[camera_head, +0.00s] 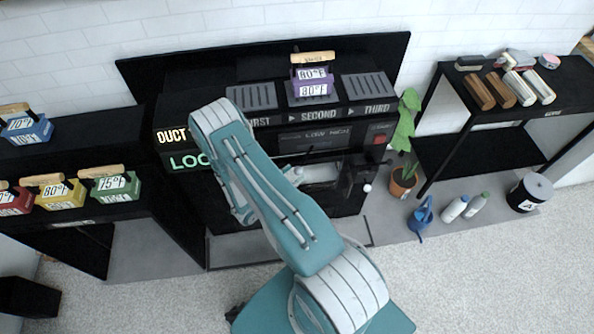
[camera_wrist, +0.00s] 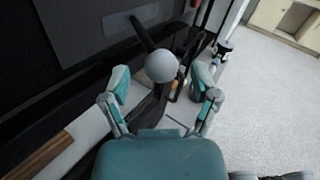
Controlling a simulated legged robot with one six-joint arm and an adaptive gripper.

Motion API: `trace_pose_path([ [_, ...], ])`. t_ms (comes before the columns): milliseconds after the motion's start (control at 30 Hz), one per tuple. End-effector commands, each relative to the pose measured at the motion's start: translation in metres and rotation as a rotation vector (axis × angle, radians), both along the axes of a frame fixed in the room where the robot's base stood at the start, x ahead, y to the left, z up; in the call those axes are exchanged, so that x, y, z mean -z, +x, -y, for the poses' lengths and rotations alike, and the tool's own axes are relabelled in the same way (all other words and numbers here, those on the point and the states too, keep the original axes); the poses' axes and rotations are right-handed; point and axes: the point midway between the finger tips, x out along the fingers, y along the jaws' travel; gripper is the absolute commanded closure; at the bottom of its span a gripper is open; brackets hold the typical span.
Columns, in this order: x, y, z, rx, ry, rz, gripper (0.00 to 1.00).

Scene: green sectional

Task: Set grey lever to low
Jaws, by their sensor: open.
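The grey lever has a round pale grey knob (camera_wrist: 161,66) on a dark stem in the wrist view. In the head view a small pale knob (camera_head: 367,188) shows at the right of the black machine's front. My gripper (camera_wrist: 160,84) is open, with one teal finger on each side of the view. The knob appears between and slightly beyond the fingertips; contact cannot be told. In the head view my arm hides most of the gripper. The lever's setting marks are not readable.
The black machine (camera_head: 215,140) has a small display (camera_head: 315,137) and a red button (camera_head: 380,139). A purple 80°F block (camera_head: 312,82) stands on top. Coloured blocks line the left counter. A potted plant (camera_head: 403,178), blue watering can (camera_head: 421,214) and bottles stand right. Carpet in front is clear.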

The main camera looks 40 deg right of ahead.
Motion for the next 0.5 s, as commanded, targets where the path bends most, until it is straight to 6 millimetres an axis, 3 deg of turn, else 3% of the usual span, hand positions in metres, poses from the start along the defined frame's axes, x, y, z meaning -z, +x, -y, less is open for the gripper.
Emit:
trace_pose_path([
  [133,-0.0001,-0.0001,0.0129,0.002,0.000,0.000,0.22],
  [433,-0.0001,0.0005,0.0152,0.000,0.000,0.000,0.22],
  [500,-0.0001,0.0005,0.0151,0.000,0.000,0.000,0.53],
])
